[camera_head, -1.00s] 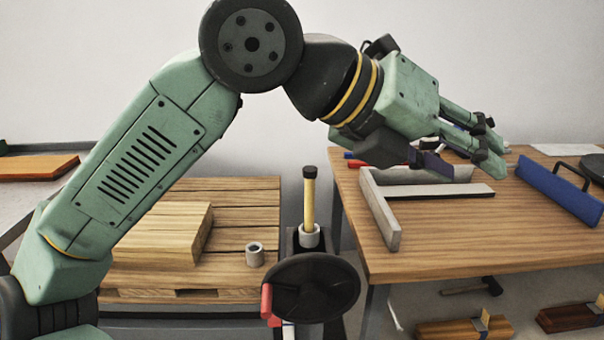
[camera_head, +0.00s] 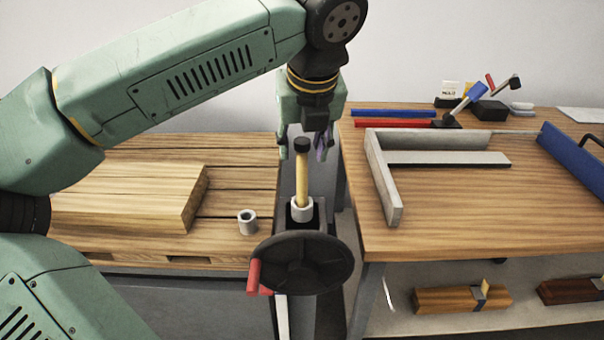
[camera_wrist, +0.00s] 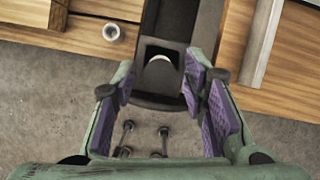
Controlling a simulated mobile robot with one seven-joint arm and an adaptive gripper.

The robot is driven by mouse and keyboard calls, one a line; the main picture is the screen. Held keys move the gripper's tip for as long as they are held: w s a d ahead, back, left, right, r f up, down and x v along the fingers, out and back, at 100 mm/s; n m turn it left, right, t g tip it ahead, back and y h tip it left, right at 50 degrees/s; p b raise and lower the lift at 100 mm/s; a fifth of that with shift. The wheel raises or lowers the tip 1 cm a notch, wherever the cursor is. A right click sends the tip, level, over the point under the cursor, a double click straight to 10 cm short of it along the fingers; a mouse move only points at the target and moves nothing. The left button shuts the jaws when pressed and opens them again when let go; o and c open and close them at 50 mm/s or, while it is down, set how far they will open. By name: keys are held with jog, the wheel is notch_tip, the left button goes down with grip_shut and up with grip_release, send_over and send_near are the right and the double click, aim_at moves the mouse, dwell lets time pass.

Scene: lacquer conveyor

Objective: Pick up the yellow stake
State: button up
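The yellow stake (camera_head: 302,182) stands upright with a black cap, its lower end in a pale ring (camera_head: 302,211) on a dark stand between the two work surfaces. My gripper (camera_head: 304,152) points down at the height of the stake's cap, its fingers apart. In the head view the cap overlaps the gripper, and I cannot tell whether they touch. In the wrist view my gripper (camera_wrist: 165,85) is open, with purple pads on both sides. A dark rounded shape, probably the stake's cap, shows ahead between the fingers over a pale ring; the yellow shaft is not visible there.
A black handwheel (camera_head: 303,278) with a red handle (camera_head: 253,278) is in front of the stake. A wooden block (camera_head: 125,200) and a small grey ring (camera_head: 247,222) lie on the left pallet. A grey L-shaped frame (camera_head: 384,180) lies on the right table (camera_head: 460,215).

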aim_at(302, 180)
jog(key=p+x, duration=0.1)
jog(key=x, duration=0.4)
jog(key=shift+w+p, duration=0.15)
jog(key=shift+p, duration=0.15)
jog(key=shift+c, duration=0.2)
grip_shut()
